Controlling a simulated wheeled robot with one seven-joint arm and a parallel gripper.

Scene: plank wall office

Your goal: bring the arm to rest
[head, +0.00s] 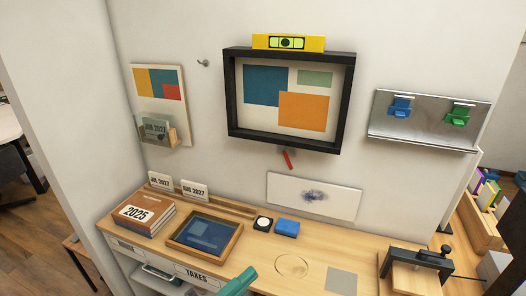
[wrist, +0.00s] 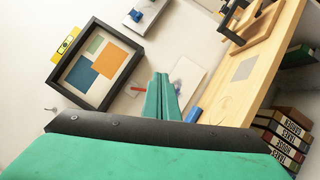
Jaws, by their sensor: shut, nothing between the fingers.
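My gripper (wrist: 162,78) is green and shows in the wrist view with its two fingers together and nothing between them. In the head view its green tip (head: 247,275) rises at the bottom edge, in front of the desk (head: 310,275). The rest of my arm is out of that view. The gripper appears apart from the wall and the objects on the desk.
A black-framed picture (head: 232,100) hangs on the wall with a yellow level (head: 262,43) on top. The desk bears a wooden tray (head: 178,242), a blue block (head: 287,227), books (head: 155,222) and a black clamp-like stand (head: 420,256). A metal rail (head: 425,122) holds two clips.

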